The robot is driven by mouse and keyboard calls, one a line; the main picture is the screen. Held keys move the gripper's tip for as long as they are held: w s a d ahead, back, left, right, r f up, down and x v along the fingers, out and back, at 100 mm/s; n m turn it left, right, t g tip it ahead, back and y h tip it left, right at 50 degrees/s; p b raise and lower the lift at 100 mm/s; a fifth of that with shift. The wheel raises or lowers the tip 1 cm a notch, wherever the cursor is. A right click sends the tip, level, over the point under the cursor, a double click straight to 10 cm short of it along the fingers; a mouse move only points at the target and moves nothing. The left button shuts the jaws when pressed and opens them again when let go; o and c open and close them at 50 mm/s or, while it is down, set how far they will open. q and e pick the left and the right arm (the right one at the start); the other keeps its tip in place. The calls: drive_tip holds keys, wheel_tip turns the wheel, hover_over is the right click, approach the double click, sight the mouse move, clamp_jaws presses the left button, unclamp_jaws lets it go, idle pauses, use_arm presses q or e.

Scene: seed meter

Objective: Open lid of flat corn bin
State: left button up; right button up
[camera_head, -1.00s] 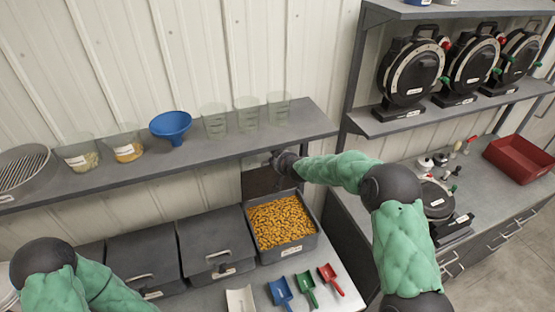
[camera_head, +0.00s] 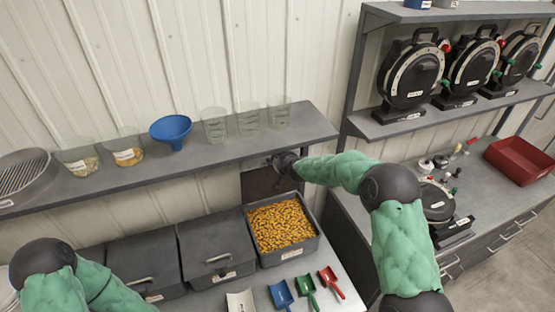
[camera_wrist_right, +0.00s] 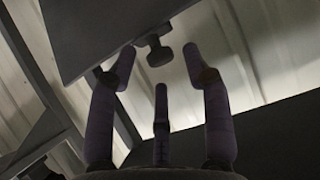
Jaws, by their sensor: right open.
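The flat corn bin (camera_head: 314,246) is a grey box full of yellow corn kernels, with its top uncovered. Its dark lid (camera_head: 262,184) stands raised behind it, below the shelf edge. My right gripper (camera_head: 282,162) is at the lid's upper right. In the right wrist view, the gripper's fingers (camera_wrist_right: 160,70) are spread open around the end of a dark knob-like handle (camera_wrist_right: 159,52) on the lid panel (camera_wrist_right: 105,30). Gaps show between the fingers and the knob. My left arm shows at the lower left, but its gripper is out of view.
Two closed grey bins (camera_head: 215,245) stand left of the corn bin. Blue (camera_head: 282,294), green (camera_head: 306,284) and red scoops (camera_head: 331,280) lie in front. The shelf (camera_head: 215,152) above holds clear cups and a blue funnel (camera_head: 171,129). Black seed meters stand at the right.

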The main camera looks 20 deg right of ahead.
drive_tip(key=s, duration=1.3)
drive_tip(key=shift+d+r, duration=0.2)
drive_tip(key=shift+r, duration=0.1)
